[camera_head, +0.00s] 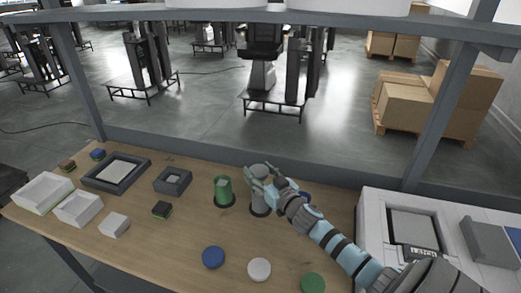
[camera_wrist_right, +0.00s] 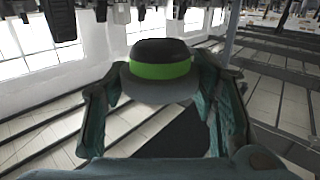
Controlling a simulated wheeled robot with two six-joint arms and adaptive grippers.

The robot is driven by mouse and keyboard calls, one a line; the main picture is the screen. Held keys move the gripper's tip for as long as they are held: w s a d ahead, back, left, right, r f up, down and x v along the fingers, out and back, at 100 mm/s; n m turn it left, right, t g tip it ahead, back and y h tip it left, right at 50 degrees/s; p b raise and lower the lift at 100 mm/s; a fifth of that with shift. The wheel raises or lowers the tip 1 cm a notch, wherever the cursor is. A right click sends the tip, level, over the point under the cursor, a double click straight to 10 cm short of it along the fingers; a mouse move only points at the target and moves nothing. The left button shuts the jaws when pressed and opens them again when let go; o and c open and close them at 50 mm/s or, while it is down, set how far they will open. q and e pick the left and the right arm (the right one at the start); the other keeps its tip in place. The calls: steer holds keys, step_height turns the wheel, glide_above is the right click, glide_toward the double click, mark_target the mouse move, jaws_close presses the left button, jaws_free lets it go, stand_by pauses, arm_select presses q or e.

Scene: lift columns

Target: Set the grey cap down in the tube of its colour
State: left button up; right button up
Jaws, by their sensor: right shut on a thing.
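My right gripper (camera_head: 262,174) reaches in from the lower right and is shut on the grey cap (camera_head: 260,168), at the top of the grey tube (camera_head: 259,199). From here I cannot tell whether the cap is seated in the tube or just above it. In the right wrist view a grey rounded piece (camera_wrist_right: 160,88) shows between the fingers, with a bright green band and a dark top beyond it. The green tube (camera_head: 223,190) stands upright just left of the grey one. A blue piece (camera_head: 306,196) is mostly hidden behind my right arm. My left gripper is not in view.
Blue (camera_head: 213,257), white (camera_head: 259,269) and green (camera_head: 313,284) discs lie at the front of the wooden table. White boxes (camera_head: 44,193) and dark trays (camera_head: 115,172) fill the left. A white machine (camera_head: 376,215) marked LATCH stands at right. A rail runs behind.

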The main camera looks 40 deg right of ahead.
steer(key=shift+w+d+r+m+h, duration=0.3)
steer(key=shift+w+d+r, duration=0.1)
steer(key=shift+w+d, duration=0.2)
steer(key=shift+d+f, duration=0.2)
steer(key=shift+f, duration=0.05)
step_height(320, 180, down, 5)
steer(key=b, duration=0.5)
steer(key=shift+s, duration=0.15)
steer(key=shift+f+b, duration=0.45)
steer(key=shift+f, duration=0.1)
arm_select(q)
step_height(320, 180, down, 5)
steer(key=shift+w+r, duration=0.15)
arm_select(e)
steer(key=shift+r, duration=0.1)
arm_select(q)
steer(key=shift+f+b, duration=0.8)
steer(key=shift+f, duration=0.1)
arm_select(e)
steer(key=shift+f, duration=0.6)
